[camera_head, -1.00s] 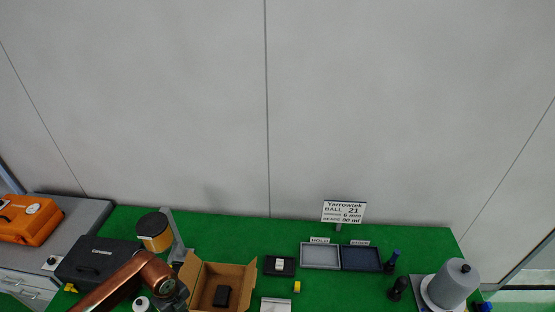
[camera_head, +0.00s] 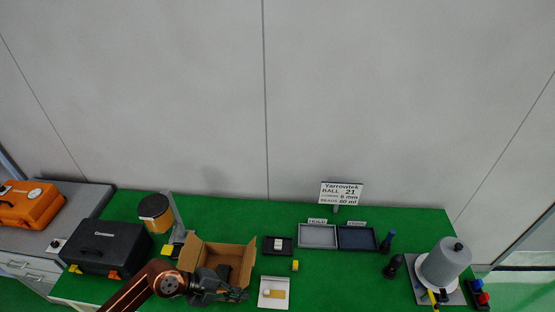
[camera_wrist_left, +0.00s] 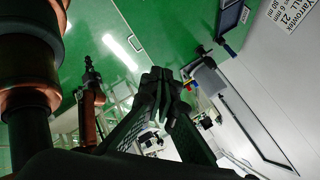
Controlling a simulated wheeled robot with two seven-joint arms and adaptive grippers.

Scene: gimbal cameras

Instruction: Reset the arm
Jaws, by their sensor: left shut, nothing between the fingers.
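My left arm, copper and black, comes in from the lower left in the head view. Its dark gripper (camera_head: 236,295) is shut and empty, in front of the open cardboard box (camera_head: 243,262) and left of the white plate. In the left wrist view the black fingers (camera_wrist_left: 160,88) are closed together, with green surface behind them. Another copper arm (camera_wrist_left: 90,105) shows at the left of the wrist view, likely my right arm; its gripper state is not clear. My right gripper is not in the head view.
A black case (camera_head: 105,250) and an amber-banded device (camera_head: 156,213) stand left of the box. Two trays (camera_head: 318,236) lie behind. A grey cylinder device (camera_head: 445,263) stands at the right. The green table between is mostly clear.

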